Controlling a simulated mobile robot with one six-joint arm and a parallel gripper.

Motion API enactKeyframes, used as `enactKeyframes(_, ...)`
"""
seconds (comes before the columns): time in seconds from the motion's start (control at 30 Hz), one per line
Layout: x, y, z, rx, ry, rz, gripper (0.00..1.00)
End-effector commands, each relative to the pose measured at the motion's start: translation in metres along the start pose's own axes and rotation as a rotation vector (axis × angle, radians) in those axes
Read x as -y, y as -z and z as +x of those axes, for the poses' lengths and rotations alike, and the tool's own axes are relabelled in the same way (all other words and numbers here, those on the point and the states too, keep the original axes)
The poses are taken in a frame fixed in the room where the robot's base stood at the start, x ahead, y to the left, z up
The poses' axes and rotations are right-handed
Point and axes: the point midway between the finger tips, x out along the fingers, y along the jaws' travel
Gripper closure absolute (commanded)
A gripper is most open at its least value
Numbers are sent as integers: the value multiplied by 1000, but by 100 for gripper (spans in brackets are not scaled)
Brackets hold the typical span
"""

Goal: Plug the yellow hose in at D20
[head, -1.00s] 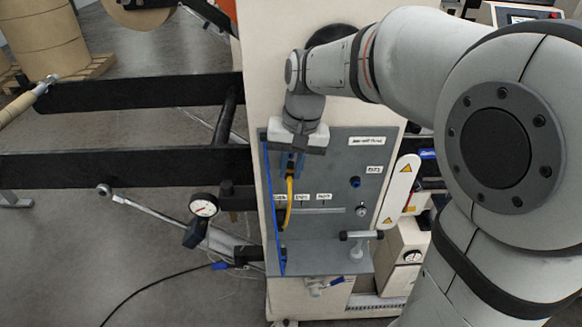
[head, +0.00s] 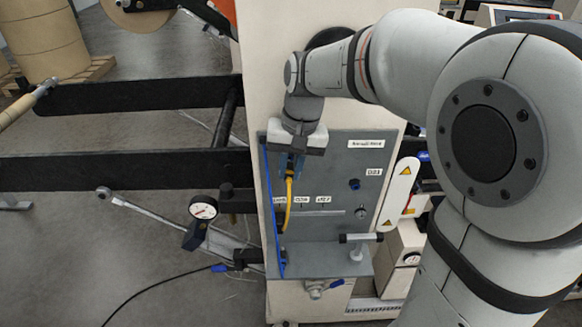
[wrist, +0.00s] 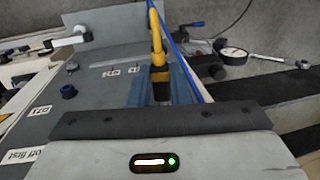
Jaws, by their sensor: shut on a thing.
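My gripper (head: 290,172) is shut on the upper end of the yellow hose (head: 288,208), in front of the left part of the grey panel (head: 335,160). In the wrist view the blue fingers (wrist: 162,84) close around the yellow hose (wrist: 157,38), which curves away from them. The hose hangs down toward the panel's lower ledge. A row of small white labels (head: 302,199) sits right of the hose; their text is too blurred to read surely as D20. My gripper hides the panel behind it, so I cannot tell whether the hose end touches a port.
A blue hose (head: 272,215) runs down the panel's left edge, close beside my gripper. A dark blue fitting (head: 355,184) and a T-handle (head: 359,240) stand out at the right. A dial gauge (head: 203,207) is left of the panel. Black beams (head: 120,168) extend left.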

Motion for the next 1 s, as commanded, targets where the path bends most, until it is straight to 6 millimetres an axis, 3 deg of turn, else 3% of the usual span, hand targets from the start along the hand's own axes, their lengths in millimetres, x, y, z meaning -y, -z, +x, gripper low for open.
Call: enactKeyframes(1.0,1,5,0,0,0,-2,100)
